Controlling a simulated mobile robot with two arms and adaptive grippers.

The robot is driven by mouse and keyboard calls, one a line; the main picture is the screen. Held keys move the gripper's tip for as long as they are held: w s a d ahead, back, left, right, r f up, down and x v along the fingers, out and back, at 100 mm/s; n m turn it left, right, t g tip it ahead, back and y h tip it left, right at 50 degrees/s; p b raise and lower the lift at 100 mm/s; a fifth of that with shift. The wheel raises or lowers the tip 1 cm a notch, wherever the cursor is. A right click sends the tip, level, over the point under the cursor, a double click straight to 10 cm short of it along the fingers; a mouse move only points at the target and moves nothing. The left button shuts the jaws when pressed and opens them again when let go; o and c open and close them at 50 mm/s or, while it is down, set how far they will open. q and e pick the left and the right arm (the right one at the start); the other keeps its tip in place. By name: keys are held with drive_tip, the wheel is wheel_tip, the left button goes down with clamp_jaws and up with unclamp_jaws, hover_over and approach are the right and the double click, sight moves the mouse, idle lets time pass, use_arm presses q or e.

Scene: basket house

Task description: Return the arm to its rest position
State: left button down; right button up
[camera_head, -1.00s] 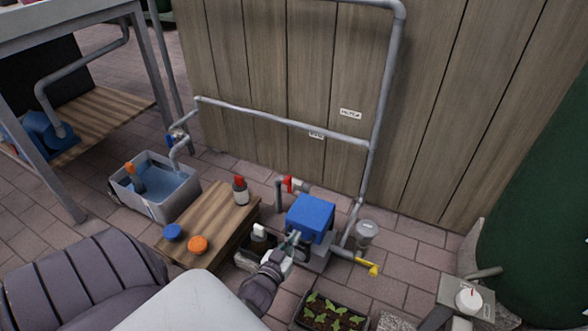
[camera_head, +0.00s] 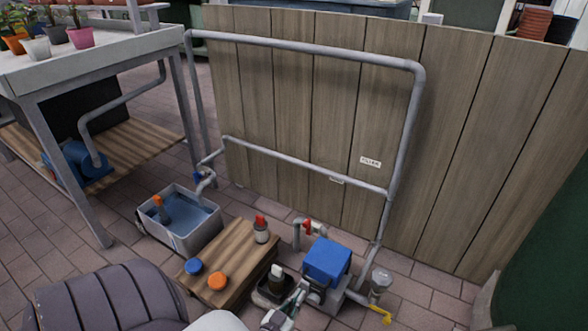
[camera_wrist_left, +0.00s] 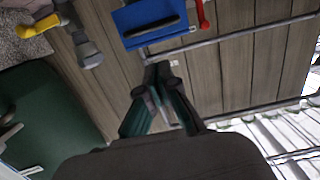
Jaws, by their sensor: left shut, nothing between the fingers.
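My left gripper (camera_head: 287,309) is at the bottom of the head view, just in front of the blue pump box (camera_head: 326,262). In the left wrist view its fingers (camera_wrist_left: 158,72) are together with nothing between them. The blue box also shows upside down at the top of the wrist view (camera_wrist_left: 150,20), beyond the fingertips and apart from them. A grey piece of my own arm covers the lower left of the head view. My right gripper is not in either view.
A wooden crate top (camera_head: 240,250) holds a bottle (camera_head: 261,230), a blue cap (camera_head: 193,266) and an orange cap (camera_head: 218,282). A water tub (camera_head: 185,240) stands behind it. Grey pipes (camera_head: 300,160) run along the wooden wall (camera_head: 455,130). A yellow-handled valve (camera_head: 379,313) sticks out at right.

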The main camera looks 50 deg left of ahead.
use_arm(q)
drive_tip(key=shift+v, duration=0.85)
drive_tip(key=shift+f, duration=0.2)
